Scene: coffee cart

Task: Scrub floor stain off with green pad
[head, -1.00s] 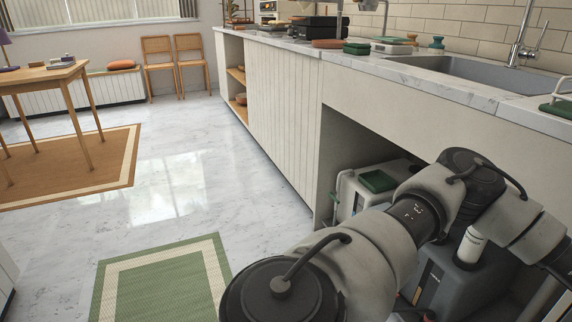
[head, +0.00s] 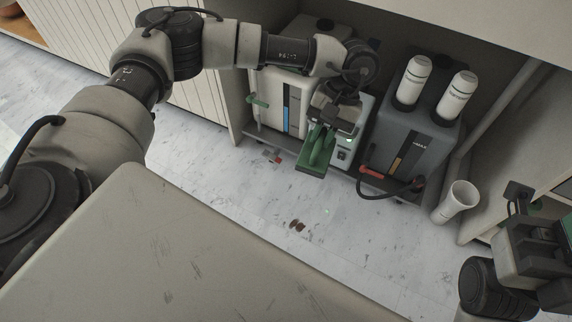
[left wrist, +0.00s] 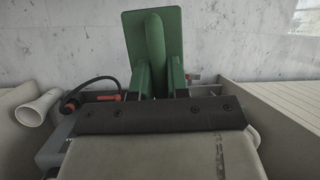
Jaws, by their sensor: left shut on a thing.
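My left gripper (head: 333,112) is shut on the handle of the green pad (head: 312,160), in front of the machines under the counter. The pad hangs above the floor; I cannot tell whether it touches anything. In the left wrist view, the pad (left wrist: 172,25) stands out beyond the fingers with pale floor behind it. A small dark brown stain (head: 297,225) lies on the floor, nearer the bottom of the head view than the pad and apart from it. My right gripper (head: 518,240) shows partly at the right edge; its fingers are unclear.
A white machine (head: 296,98) and a grey machine (head: 402,150) with two white bottles stand behind the pad. A black hose with a red grip (head: 370,171) hangs in front. A white cup-like container (head: 457,202) stands at right. A pale surface (head: 170,255) fills the bottom left.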

